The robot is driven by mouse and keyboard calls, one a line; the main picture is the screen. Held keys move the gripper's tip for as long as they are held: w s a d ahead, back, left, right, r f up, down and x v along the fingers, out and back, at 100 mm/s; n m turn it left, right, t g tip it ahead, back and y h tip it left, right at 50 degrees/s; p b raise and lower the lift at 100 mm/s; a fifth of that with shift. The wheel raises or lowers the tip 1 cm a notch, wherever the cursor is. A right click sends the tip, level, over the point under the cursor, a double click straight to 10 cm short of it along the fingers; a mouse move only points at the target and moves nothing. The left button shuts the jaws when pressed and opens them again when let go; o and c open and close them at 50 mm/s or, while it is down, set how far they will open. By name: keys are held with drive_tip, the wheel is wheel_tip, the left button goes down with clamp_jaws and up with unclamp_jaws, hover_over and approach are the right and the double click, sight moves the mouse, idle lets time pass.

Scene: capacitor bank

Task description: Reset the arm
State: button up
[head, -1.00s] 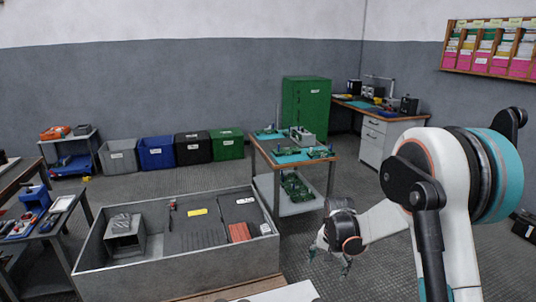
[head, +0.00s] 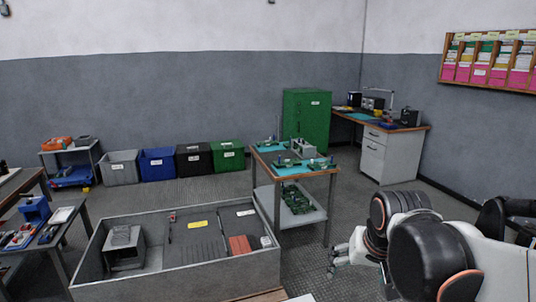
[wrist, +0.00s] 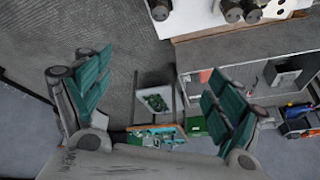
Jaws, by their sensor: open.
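My arm folds in at the lower right of the head view, with its dark and white links close to the camera. My gripper (head: 338,262) shows partly at the left end of the arm, beyond the links. In the wrist view my gripper (wrist: 158,98) has its two teal-padded fingers spread wide apart with nothing between them. It hangs in free air, apart from the cart and the bin. Part of the gripper is hidden behind the arm in the head view.
A grey open bin (head: 180,284) with parts stands at the front left. A wooden-topped cart (head: 292,172) holding green boards stands mid-room. A green cabinet (head: 306,118) and a desk (head: 385,150) are at the back. Several coloured crates line the wall. Floor between cart and desk is clear.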

drive_tip(key=s+n+t, duration=0.2)
drive_tip(key=s, duration=1)
drive_tip(key=shift+s+n, duration=0.3)
drive_tip(key=shift+s, duration=0.05)
